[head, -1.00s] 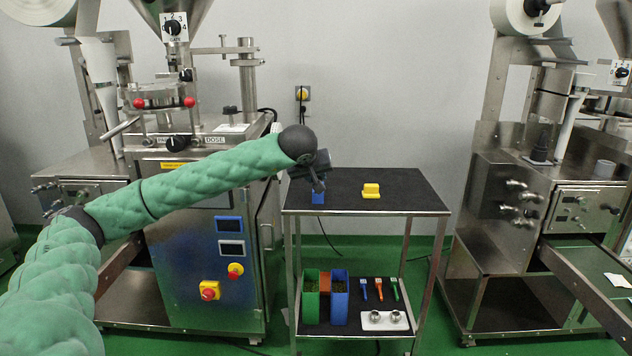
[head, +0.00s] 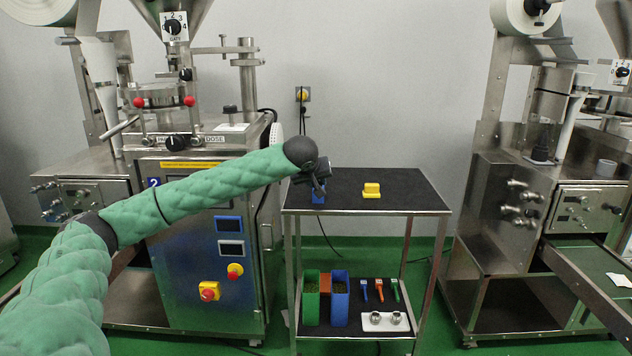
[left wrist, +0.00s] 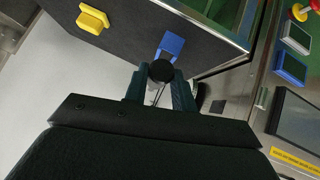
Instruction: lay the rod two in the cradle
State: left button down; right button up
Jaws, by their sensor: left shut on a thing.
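My left gripper (head: 320,188) is above the left part of the cart's black top, right by a blue holder (head: 317,198). In the left wrist view my left gripper (left wrist: 160,88) is shut on a dark thing with a round black end (left wrist: 160,70), seen end-on; it seems to be the rod. The blue holder (left wrist: 172,44) shows just beyond that end; I cannot tell whether they touch. A yellow holder (head: 371,190) stands to the right on the same top and shows in the left wrist view (left wrist: 92,18). No label tells which is the cradle. My right gripper is out of view.
The cart top (head: 410,195) is bare right of the yellow holder. A packing machine (head: 200,250) stands close on the left, another (head: 530,220) on the right. The lower shelf holds green and blue bins (head: 340,300), small coloured tools (head: 379,290) and a white tray (head: 385,321).

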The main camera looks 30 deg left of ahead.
pick_arm(q)
jog(key=shift+w+a+f, duration=0.3)
jog(key=shift+w+f, duration=0.15)
jog(key=shift+w, duration=0.05)
jog(key=shift+w+a+f+b, duration=0.15)
jog(key=shift+w+f+b, duration=0.05)
jog(key=shift+f+b, duration=0.95)
jog(key=shift+f, duration=0.7)
jog(key=c, duration=1.1)
grip_release()
jog(key=shift+o, duration=0.5)
jog(key=o, duration=0.5)
